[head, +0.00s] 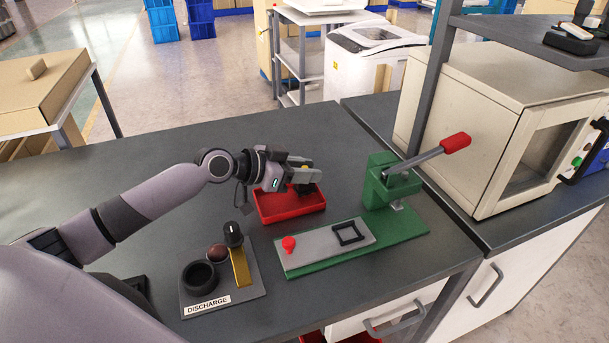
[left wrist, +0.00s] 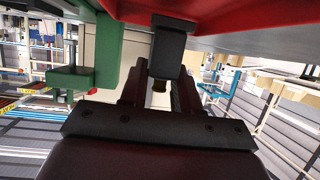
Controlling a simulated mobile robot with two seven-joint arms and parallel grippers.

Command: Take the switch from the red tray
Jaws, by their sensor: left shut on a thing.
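The red tray (head: 290,212) stands on the dark table, and its red wall also fills the top of the left wrist view (left wrist: 225,12). My left gripper (head: 306,174) is above the tray's far part, with its fingers reaching to the right. It is shut on a small dark thing (head: 304,188), apparently the switch. In the left wrist view a black block (left wrist: 168,45) shows between the fingertips. The fingers partly hide it, and I cannot tell whether it touches the tray. My right gripper is not in view.
A green press (head: 385,190) with a red-tipped lever (head: 455,143) stands right of the tray. Its grey plate (head: 325,248) lies in front. A DISCHARGE fixture (head: 225,282) is at the front left. A beige oven (head: 480,125) stands at the right. The table's back left is clear.

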